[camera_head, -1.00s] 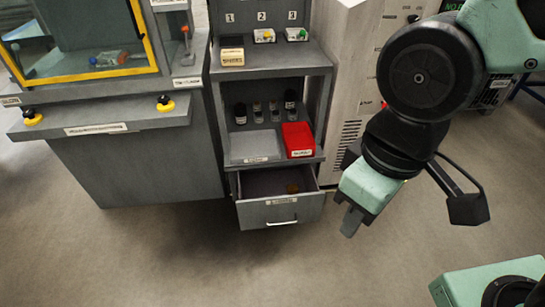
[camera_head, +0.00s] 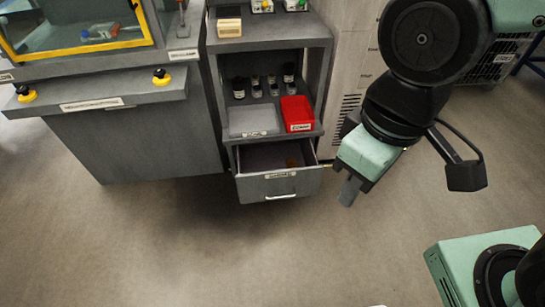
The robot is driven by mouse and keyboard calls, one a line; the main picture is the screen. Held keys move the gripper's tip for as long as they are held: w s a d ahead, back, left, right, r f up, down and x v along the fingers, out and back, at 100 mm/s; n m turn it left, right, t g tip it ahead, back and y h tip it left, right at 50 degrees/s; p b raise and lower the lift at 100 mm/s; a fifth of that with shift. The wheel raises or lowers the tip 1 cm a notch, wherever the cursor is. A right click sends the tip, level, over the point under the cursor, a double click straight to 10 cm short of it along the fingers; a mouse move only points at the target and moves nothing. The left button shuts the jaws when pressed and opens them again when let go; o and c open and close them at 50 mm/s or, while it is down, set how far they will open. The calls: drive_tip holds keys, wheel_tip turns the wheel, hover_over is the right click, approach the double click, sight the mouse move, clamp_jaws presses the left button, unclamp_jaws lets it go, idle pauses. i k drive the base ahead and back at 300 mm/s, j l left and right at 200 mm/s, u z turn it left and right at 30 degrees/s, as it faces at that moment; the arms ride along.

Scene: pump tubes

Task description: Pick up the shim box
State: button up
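A small pale wooden box (camera_head: 229,28) sits at the left of the top shelf of the grey cabinet. It has a label on its front that is too small to read; I cannot tell for sure that it is the shim box. A small brown item (camera_head: 292,163) lies inside the open drawer (camera_head: 280,186), mostly in shadow. My gripper (camera_head: 349,191) hangs to the right of the drawer, pointing down and apart from everything. Its fingers overlap in this view, so their opening does not show. No object is visible in it.
A red bin (camera_head: 297,113) and a grey tray (camera_head: 254,121) sit on the middle shelf, with several small dark bottles behind. The drawer sticks out at the front. A yellow-framed enclosure (camera_head: 75,46) stands left. The floor in front is clear.

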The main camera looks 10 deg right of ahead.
sight(227, 28)
drive_tip(key=i+l+u, duration=0.4)
drive_tip(key=i, duration=0.4)
drive_tip(key=i+l+u, duration=0.45)
drive_tip(key=i+l, duration=0.15)
drive_tip(key=i, duration=0.1)
